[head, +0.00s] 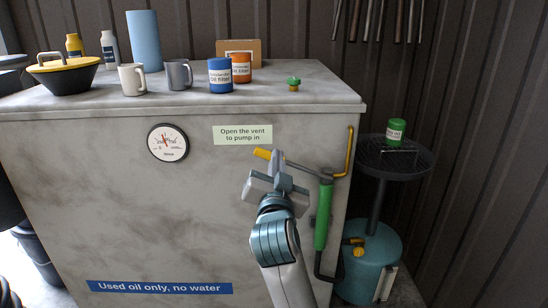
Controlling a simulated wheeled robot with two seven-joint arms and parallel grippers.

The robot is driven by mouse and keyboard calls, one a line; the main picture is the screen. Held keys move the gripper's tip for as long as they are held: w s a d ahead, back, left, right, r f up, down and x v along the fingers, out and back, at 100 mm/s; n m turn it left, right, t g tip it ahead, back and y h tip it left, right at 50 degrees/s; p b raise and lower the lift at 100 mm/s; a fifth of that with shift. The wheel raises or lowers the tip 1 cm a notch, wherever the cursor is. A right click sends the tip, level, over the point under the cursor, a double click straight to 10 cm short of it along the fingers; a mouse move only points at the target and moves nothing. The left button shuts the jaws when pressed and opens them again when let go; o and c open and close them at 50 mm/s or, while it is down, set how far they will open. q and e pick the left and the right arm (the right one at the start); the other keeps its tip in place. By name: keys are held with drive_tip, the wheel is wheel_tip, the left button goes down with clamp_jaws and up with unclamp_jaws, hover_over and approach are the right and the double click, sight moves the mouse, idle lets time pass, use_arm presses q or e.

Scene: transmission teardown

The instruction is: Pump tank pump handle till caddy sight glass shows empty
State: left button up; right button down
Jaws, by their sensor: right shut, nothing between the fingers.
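The pump on the tank's front right has a green cylinder (323,216) and a dark lever handle. The handle's yellow grip (262,153) points left, raised above the cylinder's top. My right gripper (278,167) is shut and empty, just right of and below the yellow grip; whether it touches the handle I cannot tell. The teal caddy (372,262) stands on the floor right of the tank, with a dark round pan (412,163) above it. A pale strip (386,283) shows on the caddy's side; I cannot read a level there. My left gripper is out of view.
The grey tank (90,230) carries a gauge (168,142) and a sign (242,134) saying "Open the vent to pump in". A green cap (293,85), oil filters and mugs stand on its top. A yellow pipe (349,152) runs beside the pump.

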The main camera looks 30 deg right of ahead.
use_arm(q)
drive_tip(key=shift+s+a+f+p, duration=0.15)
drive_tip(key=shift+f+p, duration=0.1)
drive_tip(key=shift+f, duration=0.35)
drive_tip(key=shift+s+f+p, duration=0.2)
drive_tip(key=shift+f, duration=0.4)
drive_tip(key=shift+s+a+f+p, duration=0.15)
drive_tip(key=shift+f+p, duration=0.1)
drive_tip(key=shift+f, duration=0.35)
use_arm(e)
drive_tip(key=w+d+f, duration=0.2)
drive_tip(key=w+d, duration=0.1)
drive_tip(key=w, duration=0.5)
drive_tip(key=shift+d+f, duration=0.2)
drive_tip(key=shift+d, duration=0.15)
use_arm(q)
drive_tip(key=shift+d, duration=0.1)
